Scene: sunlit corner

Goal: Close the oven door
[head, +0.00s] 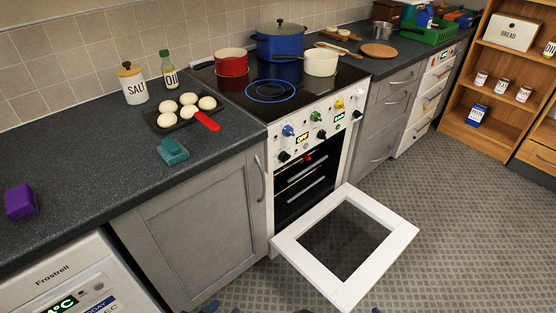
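The white oven (335,117) stands between the grey cabinets. Its door (399,236) is swung wide open, folded down and out over the floor, roughly level. The door has a white frame around a dark glass window. The dark oven cavity (290,207) shows behind it, with rack edges and a small red spot near the top. No gripper can be made out. Only small dark bluish bits show at the bottom edge of the picture, too little to identify.
A red pot (231,66), a blue pot (280,46) and a cream pan (321,64) stand on the hob. A tray with white buns (188,98) sits on the left counter. The patterned floor (450,220) right of the door is clear. A wooden shelf (485,130) stands at the right.

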